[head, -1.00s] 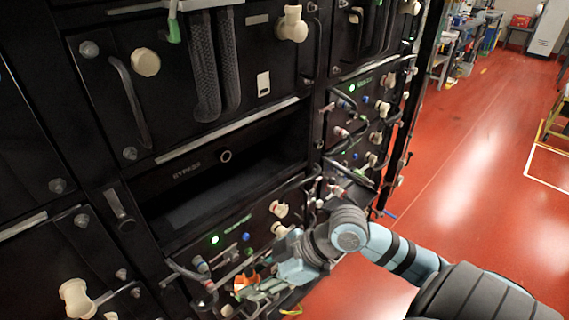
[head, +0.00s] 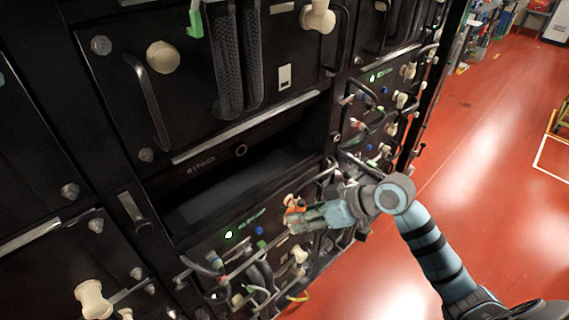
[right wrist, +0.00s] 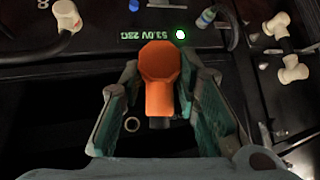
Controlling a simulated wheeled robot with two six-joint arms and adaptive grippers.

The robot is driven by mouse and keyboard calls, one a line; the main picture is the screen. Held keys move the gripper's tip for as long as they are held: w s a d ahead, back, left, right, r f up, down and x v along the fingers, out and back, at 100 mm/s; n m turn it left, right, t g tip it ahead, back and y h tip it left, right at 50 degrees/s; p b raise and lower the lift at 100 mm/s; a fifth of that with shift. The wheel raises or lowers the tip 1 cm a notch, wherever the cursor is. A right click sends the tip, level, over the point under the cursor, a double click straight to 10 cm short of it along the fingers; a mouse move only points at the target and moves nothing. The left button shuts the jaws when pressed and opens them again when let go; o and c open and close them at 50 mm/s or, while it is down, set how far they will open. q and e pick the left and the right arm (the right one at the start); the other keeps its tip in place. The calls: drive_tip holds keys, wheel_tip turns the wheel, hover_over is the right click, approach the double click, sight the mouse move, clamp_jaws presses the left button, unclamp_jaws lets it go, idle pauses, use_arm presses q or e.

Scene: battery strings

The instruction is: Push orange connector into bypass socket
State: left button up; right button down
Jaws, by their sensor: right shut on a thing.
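The orange connector (head: 294,207) is in my right gripper (head: 298,219). In the right wrist view the connector (right wrist: 160,75) sits between the two fingers, which are shut on it, with a short dark end below its orange body. The gripper is in front of the rack, to the right of and below the panel marked BYPASS (head: 200,166). A round ring (head: 241,150) on that panel looks like the bypass socket, and the connector is apart from it. A small ring also shows in the right wrist view (right wrist: 132,124), near the left finger. My left gripper is not in view.
A dark open recess (head: 240,182) lies under the BYPASS panel. Below it is a panel with a green light (head: 228,234), cables and cream connectors (head: 299,254). A metal handle (head: 148,101) sticks out at upper left. Red floor (head: 480,180) is open at right.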

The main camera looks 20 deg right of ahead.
use_arm(q)
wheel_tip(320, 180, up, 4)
drive_tip(key=p, duration=0.2)
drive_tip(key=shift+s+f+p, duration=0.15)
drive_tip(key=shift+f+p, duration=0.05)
drive_tip(key=shift+p, duration=0.1)
use_arm(e)
drive_tip(key=w+a+r+m, duration=0.1)
drive_tip(key=w+r+m, duration=0.1)
drive_tip(key=w, duration=0.3)
drive_tip(key=w+a+r+m+t, duration=0.1)
drive_tip(key=w+r+m, duration=0.1)
drive_tip(key=w, duration=0.3)
drive_tip(key=shift+w+a+r, duration=0.4)
drive_tip(key=shift+r, duration=0.4)
drive_tip(key=shift+w+d+f, duration=0.1)
drive_tip(key=shift+w, duration=0.05)
use_arm(q)
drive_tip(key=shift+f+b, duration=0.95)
drive_tip(key=shift+b, duration=0.1)
use_arm(e)
drive_tip(key=w, duration=0.1)
drive_tip(key=w+a, duration=0.1)
drive_tip(key=w, duration=0.1)
drive_tip(key=w+a, duration=0.1)
drive_tip(key=w, duration=0.1)
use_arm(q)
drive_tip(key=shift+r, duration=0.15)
use_arm(e)
drive_tip(key=shift+a, duration=0.1)
